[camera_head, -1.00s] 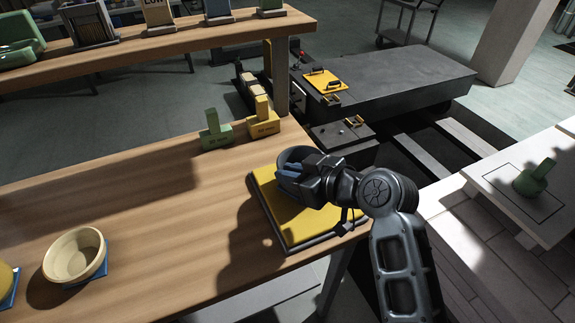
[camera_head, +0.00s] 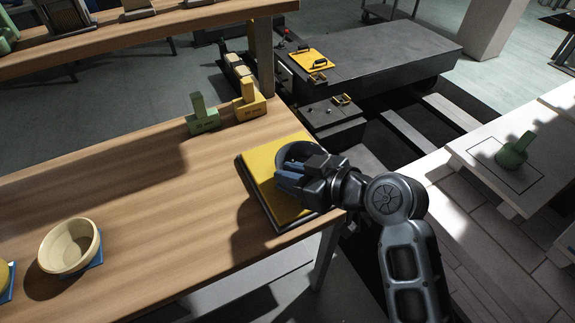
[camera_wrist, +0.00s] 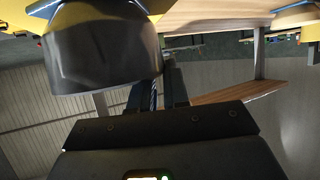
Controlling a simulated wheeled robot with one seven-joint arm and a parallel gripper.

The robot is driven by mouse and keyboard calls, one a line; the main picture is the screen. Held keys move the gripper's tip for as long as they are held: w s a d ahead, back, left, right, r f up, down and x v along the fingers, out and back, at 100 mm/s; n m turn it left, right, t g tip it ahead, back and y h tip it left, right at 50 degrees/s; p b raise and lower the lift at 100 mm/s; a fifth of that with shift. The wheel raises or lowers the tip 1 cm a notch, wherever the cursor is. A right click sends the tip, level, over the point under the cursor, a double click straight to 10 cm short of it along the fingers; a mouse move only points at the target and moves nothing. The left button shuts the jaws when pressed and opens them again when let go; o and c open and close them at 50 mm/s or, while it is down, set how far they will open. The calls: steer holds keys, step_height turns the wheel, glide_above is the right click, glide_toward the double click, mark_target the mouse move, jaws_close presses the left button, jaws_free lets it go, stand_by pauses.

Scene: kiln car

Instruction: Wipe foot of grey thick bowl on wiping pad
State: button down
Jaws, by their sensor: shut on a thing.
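The grey thick bowl (camera_head: 297,151) is dark and is held at the yellow wiping pad (camera_head: 258,168) on the bench's right end. My gripper (camera_head: 288,183) is shut on the bowl's near side and hides much of it and part of the pad. In the wrist view the bowl (camera_wrist: 95,55) fills the upper left, with the pad's yellow (camera_wrist: 150,8) behind it. The bowl looks roughly upright. I cannot tell whether its foot touches the pad.
A cream bowl (camera_head: 68,246) stands on a blue mat at the front left. Green (camera_head: 202,118) and yellow (camera_head: 249,102) blocks with upright handles stand behind the pad. A raised shelf (camera_head: 150,27) runs along the back. The bench's middle is clear.

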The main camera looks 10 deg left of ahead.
steer(key=shift+w+a+b, duration=0.45)
steer(key=shift+w+a, duration=0.15)
steer(key=shift+w, duration=0.25)
steer(key=shift+w+a+b, duration=0.4)
steer(key=shift+w+a, duration=0.15)
steer(key=shift+w, duration=0.25)
steer(key=shift+w+a+r+b, duration=0.1)
steer(key=shift+w+a+b, duration=0.4)
steer(key=shift+w, duration=0.35)
steer(key=shift+w+a+b, duration=0.3)
steer(key=shift+w+a, duration=0.3)
steer(key=shift+w, duration=0.25)
steer(key=shift+s+d+p, duration=0.35)
steer(key=shift+s+d, duration=0.4)
steer(key=shift+s, duration=0.35)
steer(key=shift+s+d+p, duration=0.4)
steer(key=shift+s+d, duration=0.35)
steer(key=shift+s, duration=0.4)
steer(key=shift+s+d+p, duration=0.35)
steer(key=shift+s+d, duration=0.4)
steer(key=shift+s, duration=0.35)
steer(key=shift+a, duration=0.1)
